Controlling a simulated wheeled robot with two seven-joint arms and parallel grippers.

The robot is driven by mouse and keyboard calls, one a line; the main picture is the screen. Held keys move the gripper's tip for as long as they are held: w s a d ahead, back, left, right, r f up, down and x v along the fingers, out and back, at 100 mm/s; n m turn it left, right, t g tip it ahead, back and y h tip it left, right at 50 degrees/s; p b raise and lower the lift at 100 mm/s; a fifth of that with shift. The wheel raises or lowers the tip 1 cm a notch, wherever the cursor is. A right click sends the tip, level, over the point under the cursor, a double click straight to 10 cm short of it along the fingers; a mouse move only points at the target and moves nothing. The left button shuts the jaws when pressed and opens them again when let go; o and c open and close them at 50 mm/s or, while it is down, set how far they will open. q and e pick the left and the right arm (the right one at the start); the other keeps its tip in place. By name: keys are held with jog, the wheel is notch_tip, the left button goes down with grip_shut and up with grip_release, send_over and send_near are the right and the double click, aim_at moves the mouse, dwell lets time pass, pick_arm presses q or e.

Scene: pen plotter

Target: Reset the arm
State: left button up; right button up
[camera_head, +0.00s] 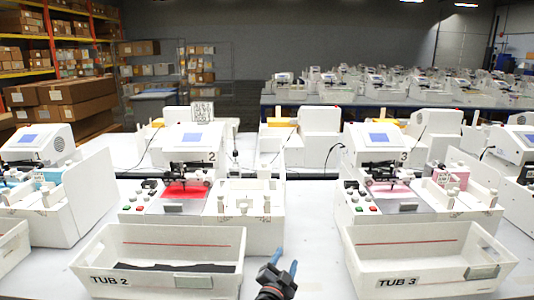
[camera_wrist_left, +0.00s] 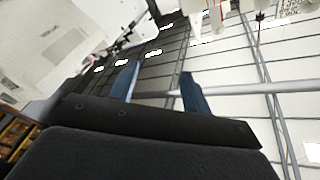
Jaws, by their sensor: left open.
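My left gripper (camera_head: 282,266) is at the bottom middle of the head view, low in front of the white table, between the tubs marked TUB 2 and TUB 3. Its two blue fingers are apart with nothing between them. In the left wrist view the blue fingers (camera_wrist_left: 160,85) also stand apart and empty, with a tilted view of white surfaces and dark-lined panels beyond. Plotter 2 (camera_head: 190,150) stands behind TUB 2, with a red sheet on its bed. Plotter 3 (camera_head: 386,152) stands behind TUB 3, with a pink sheet. My right gripper is not in view.
TUB 2 (camera_head: 150,236), with dark material inside, is left of my gripper. TUB 3 (camera_head: 425,240) is to its right. A strip of bare white table (camera_head: 312,262) lies between them. Shelves with boxes (camera_head: 75,90) stand at the back left.

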pick_arm(q)
jog(key=s+a+f+n+g+y, duration=0.7)
jog(key=s+a+f+n, duration=0.1)
jog(key=s+a+f, duration=0.8)
jog(key=s+a+f+n+g, duration=0.15)
jog(key=s+a+g, duration=0.35)
jog(key=s, duration=0.8)
jog(key=s+a+f+n+g, duration=0.1)
jog(key=s+a+f+g, duration=0.15)
jog(key=s+a, duration=0.7)
jog(key=s+d+f, duration=0.1)
jog(key=d+f, duration=0.2)
jog(key=f, duration=0.5)
jog(key=s+d+f+g, duration=0.1)
jog(key=s+d+f, duration=0.1)
jog(key=f, duration=0.7)
jog(key=s+d+f+g, duration=0.1)
jog(key=s+d+f, duration=0.1)
jog(key=f, duration=0.6)
jog(key=shift+s+d+f+h, duration=0.15)
jog(key=shift+s+d+h, duration=0.2)
jog(key=shift+d, duration=0.55)
